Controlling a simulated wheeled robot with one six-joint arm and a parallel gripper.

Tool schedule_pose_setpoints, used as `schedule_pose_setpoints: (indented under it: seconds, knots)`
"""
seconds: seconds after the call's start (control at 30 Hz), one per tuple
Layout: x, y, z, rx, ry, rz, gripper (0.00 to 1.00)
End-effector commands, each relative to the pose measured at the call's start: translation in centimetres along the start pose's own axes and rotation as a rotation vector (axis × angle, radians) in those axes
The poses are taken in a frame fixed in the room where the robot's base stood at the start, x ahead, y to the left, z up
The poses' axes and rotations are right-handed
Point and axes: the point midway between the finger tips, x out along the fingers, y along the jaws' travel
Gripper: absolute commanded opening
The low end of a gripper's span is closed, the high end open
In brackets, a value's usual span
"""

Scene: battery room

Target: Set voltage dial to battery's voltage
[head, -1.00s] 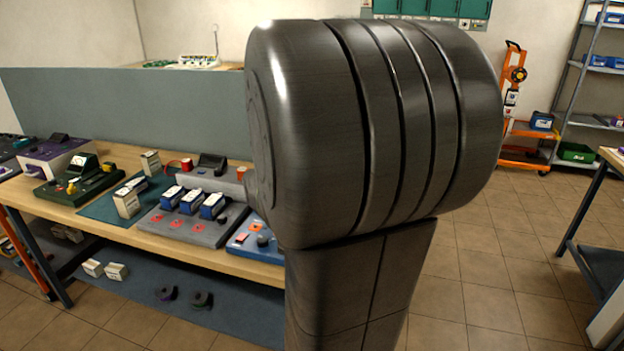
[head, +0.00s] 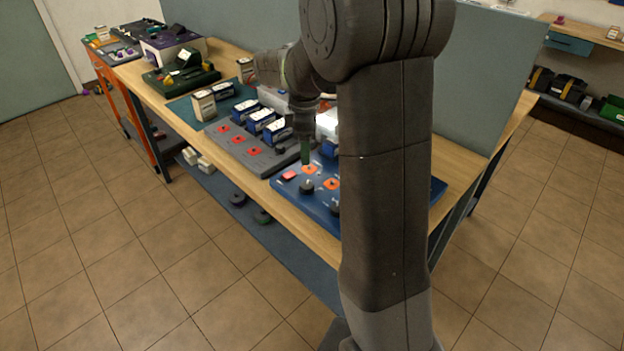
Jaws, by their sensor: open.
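A blue panel (head: 290,202) lies at the near right end of the workbench. It carries a red square, orange squares and a black dial knob (head: 306,186); a second dark knob (head: 335,208) is partly hidden by my arm. I cannot read any markings, so which knob sets voltage is unclear. Several blue-and-white battery-like blocks (head: 262,120) stand on the grey panel (head: 226,141) to the left; their labels are too small to read. My gripper (head: 305,161) points down over the back part of the blue panel, above and behind the black knob. It is open, and its fingertips are small and dark here.
A grey-green partition (head: 465,75) stands behind. My arm hides the panel's middle right. The floor in front is clear.

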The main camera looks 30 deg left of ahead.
Motion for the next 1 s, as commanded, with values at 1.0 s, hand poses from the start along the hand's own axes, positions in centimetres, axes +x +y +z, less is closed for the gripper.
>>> schedule_pose_setpoints:
  seconds: [1.0]
  knots:
    - [12.0,-0.1,0.1,0.004,0.000,-0.001,0.55]
